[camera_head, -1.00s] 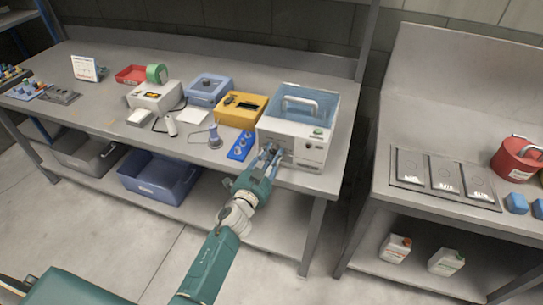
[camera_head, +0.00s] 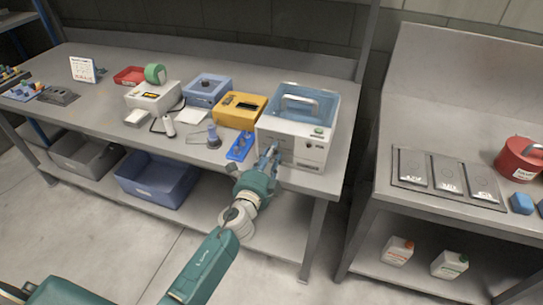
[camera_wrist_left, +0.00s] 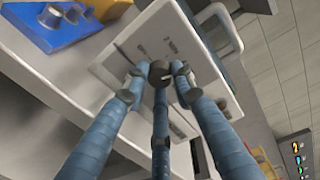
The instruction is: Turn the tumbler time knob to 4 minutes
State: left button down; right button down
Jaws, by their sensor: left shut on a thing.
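The tumbler (camera_head: 312,118) is a white box with a blue clear top and a grey handle, near the right end of the bench. Its front panel also shows in the left wrist view (camera_wrist_left: 112,62), with printed marks around a dark round knob (camera_wrist_left: 160,74). My left gripper (camera_head: 272,152) is at the left part of this front panel. In the left wrist view its blue fingers (camera_wrist_left: 158,80) close around the dark knob. My right gripper is not in view.
A blue block (camera_head: 240,147) lies just left of the tumbler, close to my left gripper. A yellow box (camera_head: 240,110) and a blue-grey box (camera_head: 207,90) stand farther left. A gap separates the bench from the right table.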

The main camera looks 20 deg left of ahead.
pick_arm(q)
jog(key=shift+m, duration=1)
jog(key=c, duration=1.4)
grip_release()
jog(key=shift+c, duration=0.2)
jog(key=s, duration=1.2)
jog(key=shift+r, duration=0.3)
jog(key=shift+f, duration=0.1)
